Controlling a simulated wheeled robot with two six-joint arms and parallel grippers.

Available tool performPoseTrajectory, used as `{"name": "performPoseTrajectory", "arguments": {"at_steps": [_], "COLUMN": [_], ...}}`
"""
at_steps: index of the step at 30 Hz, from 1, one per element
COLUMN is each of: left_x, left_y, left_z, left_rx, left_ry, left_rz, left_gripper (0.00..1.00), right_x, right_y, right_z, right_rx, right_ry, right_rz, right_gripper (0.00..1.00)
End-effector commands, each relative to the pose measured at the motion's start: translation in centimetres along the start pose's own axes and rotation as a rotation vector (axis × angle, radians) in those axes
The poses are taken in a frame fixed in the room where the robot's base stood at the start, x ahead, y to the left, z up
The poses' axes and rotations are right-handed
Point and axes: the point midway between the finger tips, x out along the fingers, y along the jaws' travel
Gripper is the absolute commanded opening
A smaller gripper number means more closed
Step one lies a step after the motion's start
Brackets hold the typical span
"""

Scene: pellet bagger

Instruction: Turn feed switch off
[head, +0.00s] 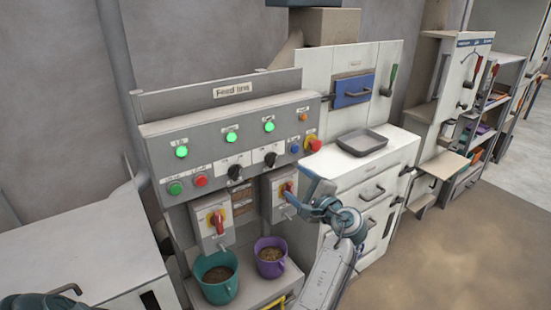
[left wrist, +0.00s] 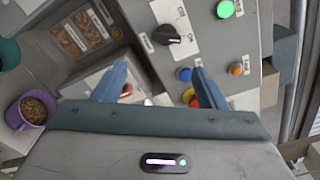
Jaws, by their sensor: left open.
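The grey control panel (head: 220,150), labelled "Feed line", carries lit green lamps and black rotary knobs. Below it, a left switch box (head: 213,222) has a red handle on a yellow plate, with the handle hanging about vertical. A right switch box (head: 276,199) has a similar red handle (head: 289,187), partly hidden by my left gripper (head: 296,184). That gripper is open, close in front of the right box. In the left wrist view, the red handle (left wrist: 126,91) shows beside the left finger, and a black knob (left wrist: 167,36) lies beyond. I cannot tell whether the fingers touch anything.
A teal bucket (head: 216,283) and a purple bucket (head: 270,263) of pellets stand on the shelf below the boxes. A red stop button (head: 312,143) sits at the panel's right end. A grey tray (head: 362,141) lies on the white cabinet to the right.

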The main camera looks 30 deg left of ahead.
Motion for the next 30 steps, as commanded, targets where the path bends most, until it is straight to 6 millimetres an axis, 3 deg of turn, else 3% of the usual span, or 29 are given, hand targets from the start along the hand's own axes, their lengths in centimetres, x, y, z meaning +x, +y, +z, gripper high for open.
{"name": "performPoseTrajectory", "arguments": {"at_steps": [1,5,15,21,30], "left_x": [0.0,0.9,7.2,9.8,10.8], "left_y": [-0.9,-1.4,-1.6,-1.4,-1.1], "left_z": [0.7,1.2,1.5,1.4,1.2], "left_rx": [0.001,0.007,0.007,0.007,0.004], "left_ry": [-0.016,-0.031,-0.030,-0.028,-0.026], "left_rz": [-0.003,-0.007,-0.007,-0.006,-0.004], "left_gripper": [0.65,0.65,0.65,0.65,0.65], "right_x": [-0.3,-0.9,-4.0,-5.1,-5.2], "right_y": [0.0,0.1,0.3,0.4,0.4], "right_z": [0.0,0.0,-0.3,-0.4,-0.5], "right_rx": [0.000,0.000,0.000,0.000,0.000], "right_ry": [0.000,0.001,0.001,0.000,0.000], "right_rz": [0.000,0.000,0.000,0.000,0.000], "right_gripper": [0.36,0.36,0.36,0.36,0.36]}}
